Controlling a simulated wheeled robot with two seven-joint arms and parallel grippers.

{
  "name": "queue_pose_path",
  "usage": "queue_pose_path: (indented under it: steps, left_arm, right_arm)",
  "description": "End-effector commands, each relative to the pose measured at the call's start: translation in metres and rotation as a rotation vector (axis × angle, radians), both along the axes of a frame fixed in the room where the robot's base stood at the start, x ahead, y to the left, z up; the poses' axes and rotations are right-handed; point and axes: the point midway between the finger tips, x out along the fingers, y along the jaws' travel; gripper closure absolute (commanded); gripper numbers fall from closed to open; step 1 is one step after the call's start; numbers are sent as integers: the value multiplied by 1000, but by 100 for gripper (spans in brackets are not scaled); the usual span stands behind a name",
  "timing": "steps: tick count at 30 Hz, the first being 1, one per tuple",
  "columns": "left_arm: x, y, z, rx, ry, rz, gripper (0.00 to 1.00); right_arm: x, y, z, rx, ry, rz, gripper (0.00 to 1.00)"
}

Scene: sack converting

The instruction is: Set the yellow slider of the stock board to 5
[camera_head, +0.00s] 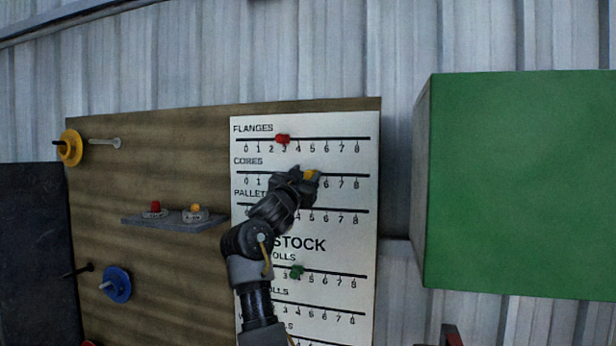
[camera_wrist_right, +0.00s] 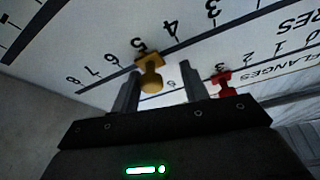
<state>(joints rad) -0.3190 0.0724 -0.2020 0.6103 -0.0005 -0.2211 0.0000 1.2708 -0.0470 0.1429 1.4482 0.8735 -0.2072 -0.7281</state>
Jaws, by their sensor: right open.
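The stock board (camera_head: 350,240) is a white panel with several numbered slider rows. The yellow slider (camera_head: 312,174) sits on the CORES row at about the 5. In the right wrist view the yellow slider (camera_wrist_right: 150,74) stands beside the printed 5. My right gripper (camera_head: 298,180) is in front of the CORES row and hides some of its numbers. In the right wrist view its jaws (camera_wrist_right: 160,88) are open, with the yellow knob between the fingers, closer to the left one. My left gripper is out of view.
The red slider (camera_head: 283,139) is just above, at about 3 on FLANGES. A green slider (camera_head: 296,271) is lower on the board. A small shelf (camera_head: 170,221) stands out at left. A large green box face (camera_head: 520,185) is at right.

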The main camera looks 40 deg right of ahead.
Motion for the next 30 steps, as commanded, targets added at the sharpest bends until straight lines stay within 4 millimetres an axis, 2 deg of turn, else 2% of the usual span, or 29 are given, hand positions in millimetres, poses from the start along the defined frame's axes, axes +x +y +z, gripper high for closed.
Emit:
queue_pose_path:
  steps: [5,9,15,21,30]
  left_arm:
    - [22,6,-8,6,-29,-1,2]
    - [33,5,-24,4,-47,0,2]
    - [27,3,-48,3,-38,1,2]
    - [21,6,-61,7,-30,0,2]
    - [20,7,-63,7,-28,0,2]
  right_arm:
    - [-5,5,-6,0,-2,-2,55]
    - [-14,24,-18,1,-3,1,55]
    - [-30,60,-32,-1,-2,3,55]
    - [-41,84,-40,-2,0,2,55]
    - [-46,92,-40,-3,2,0,55]
